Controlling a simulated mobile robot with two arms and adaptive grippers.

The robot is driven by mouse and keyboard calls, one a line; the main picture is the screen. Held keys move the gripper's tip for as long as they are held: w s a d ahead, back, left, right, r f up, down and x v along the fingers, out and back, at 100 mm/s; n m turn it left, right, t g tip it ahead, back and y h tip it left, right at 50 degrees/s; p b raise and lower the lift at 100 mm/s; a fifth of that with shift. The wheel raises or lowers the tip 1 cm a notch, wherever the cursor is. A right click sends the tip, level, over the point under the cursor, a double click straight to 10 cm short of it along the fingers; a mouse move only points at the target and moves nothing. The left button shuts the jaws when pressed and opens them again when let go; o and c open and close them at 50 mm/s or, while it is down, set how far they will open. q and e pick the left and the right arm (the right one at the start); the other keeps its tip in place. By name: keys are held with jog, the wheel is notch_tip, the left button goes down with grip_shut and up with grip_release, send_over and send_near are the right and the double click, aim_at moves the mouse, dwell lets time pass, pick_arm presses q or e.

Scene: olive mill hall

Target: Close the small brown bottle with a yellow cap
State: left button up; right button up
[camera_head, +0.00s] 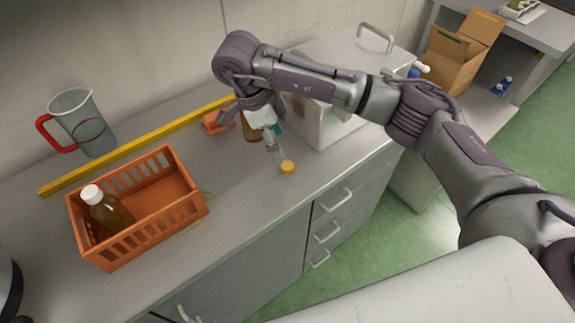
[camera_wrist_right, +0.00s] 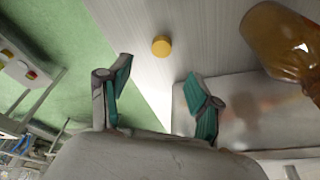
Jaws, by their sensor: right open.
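A yellow cap (camera_head: 288,167) lies on the grey counter near its front edge. In the right wrist view the cap (camera_wrist_right: 161,46) shows beyond the gap between my fingers, with nothing touching it. My right gripper (camera_head: 276,148) points down just behind the cap, open and empty; its teal-padded fingers (camera_wrist_right: 158,75) are spread in the wrist view. The small brown bottle (camera_head: 251,131) stands behind the gripper, partly hidden by it. In the wrist view the bottle (camera_wrist_right: 283,42) is at the upper right, cut off by the frame edge; I cannot make out its mouth. My left gripper is not in view.
An orange crate (camera_head: 190,206) with a white-capped bottle (camera_head: 107,209) stands on the left. A measuring jug (camera_head: 85,123), yellow bar (camera_head: 137,147) and small orange object (camera_head: 217,122) are behind. A pale metal box (camera_head: 337,122) stands close right of the gripper.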

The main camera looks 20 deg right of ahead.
aim_at(288, 165)
jog(key=x, duration=0.3)
jog(key=shift+d+f, duration=0.1)
jog(key=shift+f, duration=0.25)
jog(key=p+x, duration=0.2)
jog(key=x, duration=0.2)
jog(key=shift+f, duration=0.4)
jog(key=shift+w+d+f, duration=0.1)
jog(key=shift+f, duration=0.15)
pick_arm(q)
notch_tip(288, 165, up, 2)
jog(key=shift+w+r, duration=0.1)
pick_arm(e)
jog(key=shift+c, duration=0.2)
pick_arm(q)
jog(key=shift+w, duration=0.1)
pick_arm(e)
jog(key=c, duration=0.8)
